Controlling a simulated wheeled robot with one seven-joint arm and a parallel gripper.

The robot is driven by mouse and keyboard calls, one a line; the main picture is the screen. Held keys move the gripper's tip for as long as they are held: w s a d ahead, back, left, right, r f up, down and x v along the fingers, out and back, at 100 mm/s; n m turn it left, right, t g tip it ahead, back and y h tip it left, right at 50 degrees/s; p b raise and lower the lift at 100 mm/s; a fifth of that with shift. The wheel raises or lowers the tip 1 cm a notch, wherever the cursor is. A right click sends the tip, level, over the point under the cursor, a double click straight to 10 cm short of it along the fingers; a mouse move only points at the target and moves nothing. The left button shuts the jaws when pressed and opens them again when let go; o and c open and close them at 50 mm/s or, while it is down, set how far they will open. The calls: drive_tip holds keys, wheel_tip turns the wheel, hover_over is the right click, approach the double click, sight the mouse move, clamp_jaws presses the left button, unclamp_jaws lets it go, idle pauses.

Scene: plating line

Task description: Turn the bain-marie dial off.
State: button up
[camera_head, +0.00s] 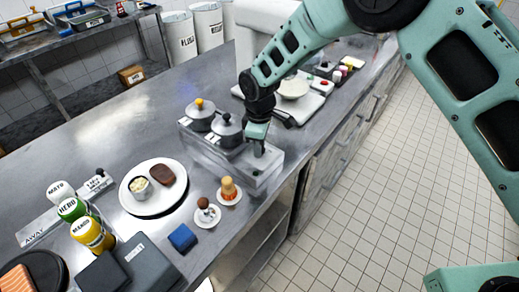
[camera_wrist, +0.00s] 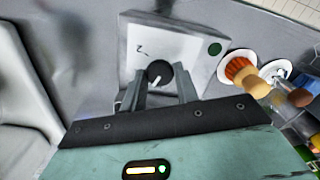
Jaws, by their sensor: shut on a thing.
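The bain-marie (camera_head: 212,148) stands near the counter's edge with two lidded grey pots in it. In the wrist view its pale control panel (camera_wrist: 190,35) carries a small dark mark and a round green spot. The dark round dial (camera_wrist: 158,72) has a white pointer line that runs toward the bottom of the picture. My gripper (camera_wrist: 160,88) has one finger on each side of the dial and is shut on it. In the head view my gripper (camera_head: 259,148) points down onto the panel end and hides the dial.
A plate (camera_head: 139,207) with a brown slab and a small cup, two saucers (camera_head: 208,219) with brushes, and a blue block (camera_head: 182,238) stand nearby. Sauce bottles (camera_head: 92,234) are at lower left. A white scale-like board (camera_head: 300,105) lies behind my gripper.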

drive_tip(key=shift+n+b, duration=0.75)
drive_tip(key=shift+n, duration=1.15)
drive_tip(key=o, duration=1)
drive_tip(key=shift+c, duration=0.2)
drive_tip(key=shift+r, duration=0.15)
wheel_tip(320, 180, up, 17)
drive_tip(key=b, duration=0.4)
drive_tip(key=shift+r, duration=0.1)
